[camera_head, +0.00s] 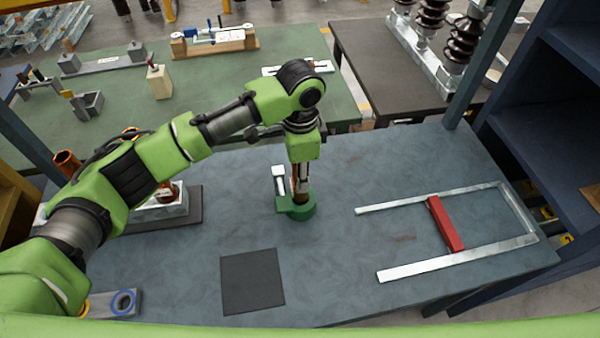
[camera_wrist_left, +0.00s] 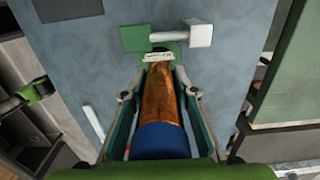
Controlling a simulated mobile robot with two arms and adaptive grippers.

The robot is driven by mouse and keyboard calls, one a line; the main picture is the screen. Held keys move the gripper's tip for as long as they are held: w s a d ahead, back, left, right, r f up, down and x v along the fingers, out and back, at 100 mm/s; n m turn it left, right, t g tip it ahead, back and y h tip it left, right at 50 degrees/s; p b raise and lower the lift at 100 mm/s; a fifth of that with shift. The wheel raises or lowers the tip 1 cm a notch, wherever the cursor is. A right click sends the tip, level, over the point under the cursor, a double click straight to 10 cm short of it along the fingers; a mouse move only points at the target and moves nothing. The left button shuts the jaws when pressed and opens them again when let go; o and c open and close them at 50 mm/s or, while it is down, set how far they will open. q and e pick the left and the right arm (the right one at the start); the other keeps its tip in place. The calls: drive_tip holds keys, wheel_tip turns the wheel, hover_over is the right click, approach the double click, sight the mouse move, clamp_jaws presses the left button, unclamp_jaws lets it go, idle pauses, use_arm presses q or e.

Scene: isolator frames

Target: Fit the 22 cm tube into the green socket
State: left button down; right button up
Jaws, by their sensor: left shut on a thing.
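The tube is copper-brown, with a blue band at its near end in the left wrist view (camera_wrist_left: 158,95). In the head view it stands roughly upright (camera_head: 301,188) below my left wrist. My left gripper (camera_head: 301,172) is shut around it, with a finger on each side in the wrist view. The green socket (camera_head: 297,211) stands on the blue-grey table directly below the tube. The tube's lower end meets the socket in the picture; I cannot tell how far inside it is. My right gripper is not in view.
A pale upright block (camera_head: 278,178) stands beside the socket. A dark square mat (camera_head: 252,281) lies in front. A metal U-frame (camera_head: 460,257) with a red bar (camera_head: 445,224) lies at right. A grey block with a blue ring (camera_head: 124,302) is at front left. The table between is clear.

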use_arm(q)
drive_tip(key=shift+d, duration=0.1)
drive_tip(key=c, duration=1.6)
unclamp_jaws()
drive_tip(key=shift+f, duration=0.1)
drive_tip(key=shift+s, duration=0.1)
wheel_tip(320, 180, up, 11)
drive_tip(key=b, duration=0.3)
drive_tip(key=shift+r, duration=0.65)
